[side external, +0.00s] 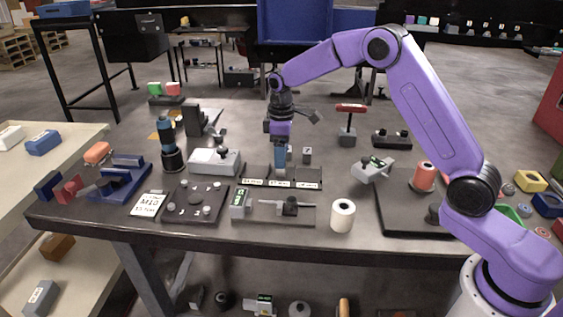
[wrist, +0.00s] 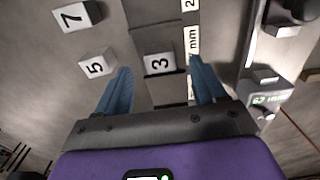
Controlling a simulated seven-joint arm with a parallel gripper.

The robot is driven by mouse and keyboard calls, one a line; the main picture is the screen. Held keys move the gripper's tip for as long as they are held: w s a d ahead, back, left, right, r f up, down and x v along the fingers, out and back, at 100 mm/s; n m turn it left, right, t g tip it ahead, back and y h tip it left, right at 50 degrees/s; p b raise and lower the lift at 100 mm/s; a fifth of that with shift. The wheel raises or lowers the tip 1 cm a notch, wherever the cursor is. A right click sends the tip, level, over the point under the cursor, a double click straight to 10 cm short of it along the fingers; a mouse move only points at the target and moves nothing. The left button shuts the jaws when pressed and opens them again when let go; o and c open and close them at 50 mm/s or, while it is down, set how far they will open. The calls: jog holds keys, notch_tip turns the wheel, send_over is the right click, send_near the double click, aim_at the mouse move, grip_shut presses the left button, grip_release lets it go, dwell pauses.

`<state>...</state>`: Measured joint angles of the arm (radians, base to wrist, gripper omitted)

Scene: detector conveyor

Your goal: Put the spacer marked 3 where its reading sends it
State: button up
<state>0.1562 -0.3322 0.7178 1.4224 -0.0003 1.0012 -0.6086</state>
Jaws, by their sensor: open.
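The spacer marked 3 (wrist: 160,63) is a pale block, its number facing up in the wrist view. It appears to sit in the middle compartment of the dark labelled tray (side external: 310,173), behind a label ending in "mm" (wrist: 193,40). My gripper (wrist: 160,72) is open, with one blue finger on each side of the spacer and visible gaps between. In the side view my gripper (side external: 280,165) points down over the tray and hides the spacer. The gauge (side external: 240,202) has a small green display, also in the wrist view (wrist: 268,98); its reading is too blurred to trust.
Spacers marked 5 (wrist: 97,63) and 7 (wrist: 78,16) stand left of the tray in the wrist view. A white roll (side external: 342,216) stands near the front edge. A knobbed dark plate (side external: 192,204) and a note card (side external: 149,204) lie front left.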

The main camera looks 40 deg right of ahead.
notch_tip(320, 180, up, 8)
jog(key=s+a+r+n, duration=0.15)
jog(key=s+a, duration=0.35)
jog(key=s, duration=0.5)
jog(key=s+d+f+n, duration=0.1)
jog(key=s+d, duration=0.1)
jog(key=s, duration=1.3)
jog(key=s+d+f+n, duration=0.1)
jog(key=s+d, duration=0.2)
jog(key=s, duration=1.3)
jog(key=shift+s+d+f, duration=0.25)
